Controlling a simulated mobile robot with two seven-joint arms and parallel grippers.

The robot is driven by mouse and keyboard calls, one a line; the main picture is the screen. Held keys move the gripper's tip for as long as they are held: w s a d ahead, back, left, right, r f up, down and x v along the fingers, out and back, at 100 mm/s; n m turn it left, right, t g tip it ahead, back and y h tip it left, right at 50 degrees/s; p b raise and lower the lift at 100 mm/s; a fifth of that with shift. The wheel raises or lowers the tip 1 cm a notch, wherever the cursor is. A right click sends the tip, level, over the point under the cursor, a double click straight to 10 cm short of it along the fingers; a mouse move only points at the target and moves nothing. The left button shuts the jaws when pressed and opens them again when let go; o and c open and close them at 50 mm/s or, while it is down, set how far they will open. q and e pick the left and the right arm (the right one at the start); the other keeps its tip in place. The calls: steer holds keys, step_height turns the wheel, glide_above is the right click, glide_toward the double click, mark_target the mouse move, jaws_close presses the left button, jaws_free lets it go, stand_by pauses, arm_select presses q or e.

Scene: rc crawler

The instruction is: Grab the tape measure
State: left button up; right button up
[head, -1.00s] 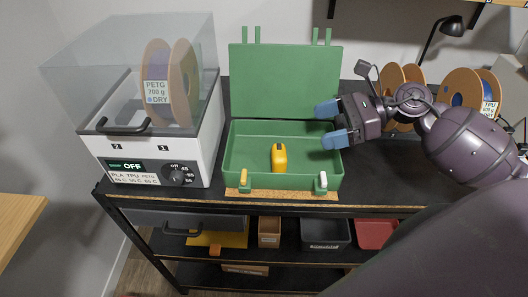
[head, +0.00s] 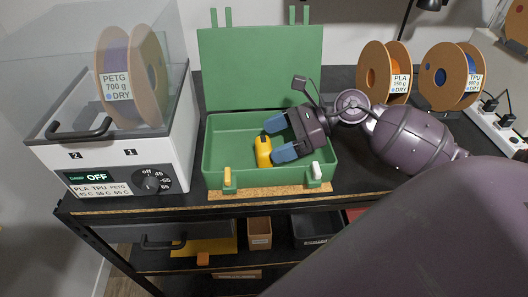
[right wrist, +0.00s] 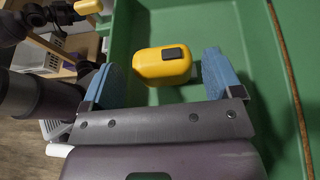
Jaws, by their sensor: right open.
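The yellow tape measure (head: 263,151) stands in the open green box (head: 219,160), left of the middle of its floor. It also shows in the right wrist view (right wrist: 162,63), ahead of and between my two blue fingers. My right gripper (head: 279,137) reaches into the box from the right, its blue fingertips just beside the tape measure. In the right wrist view the right gripper (right wrist: 163,80) is open, with visible room on both sides of the tape measure. My left gripper is not seen in the head view.
The box's raised lid (head: 258,68) stands behind. A filament dryer (head: 110,160) is close on the left. Spools (head: 384,72) stand at the back right. Two latches, one yellow (head: 227,178) and one white (head: 316,172), rise at the box's front edge.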

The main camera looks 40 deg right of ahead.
mark_target(257, 144)
steer(key=x, duration=0.4)
steer(key=shift+w+a, duration=0.1)
steer(key=shift+w+a+f, duration=0.15)
steer(key=shift+a+f, duration=0.1)
steer(key=shift+a, duration=0.05)
steer(key=c, duration=0.8)
steer(key=shift+r, duration=0.5)
step_height(257, 144, up, 18)
steer(key=shift+r+p, duration=0.2)
steer(key=shift+p, duration=0.55)
